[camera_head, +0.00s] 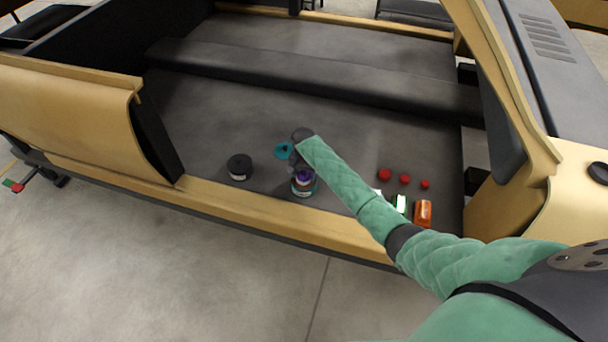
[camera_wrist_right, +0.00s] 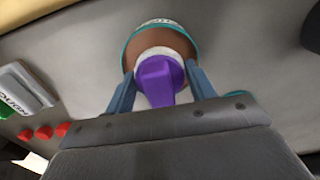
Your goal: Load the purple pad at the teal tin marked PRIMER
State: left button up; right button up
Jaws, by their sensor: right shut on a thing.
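The teal tin (camera_head: 303,191) stands open on the car's bare floor near the sill. In the right wrist view the tin (camera_wrist_right: 126,58) shows a teal rim around a brown inside; its lettering is too small to read. The purple pad (camera_wrist_right: 160,77) has a purple grip and a white part. My right gripper (camera_wrist_right: 160,92) is shut on the purple pad, a finger on each side, over the tin's mouth. I cannot tell whether the white part touches the brown. In the head view the purple pad (camera_head: 304,175) shows at the tin's top. My left gripper is not in view.
A dark tin (camera_head: 239,167) stands left of the teal tin, and a flat teal piece (camera_head: 283,151) lies behind it. Red pieces (camera_head: 384,174), a green-and-white box (camera_head: 401,204) and an orange item (camera_head: 423,213) are at right. The wooden sill (camera_head: 230,205) runs in front.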

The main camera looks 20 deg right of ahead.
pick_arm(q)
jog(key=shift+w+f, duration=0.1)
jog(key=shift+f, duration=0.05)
pick_arm(e)
jog(key=shift+f, duration=0.5)
dwell(0.4)
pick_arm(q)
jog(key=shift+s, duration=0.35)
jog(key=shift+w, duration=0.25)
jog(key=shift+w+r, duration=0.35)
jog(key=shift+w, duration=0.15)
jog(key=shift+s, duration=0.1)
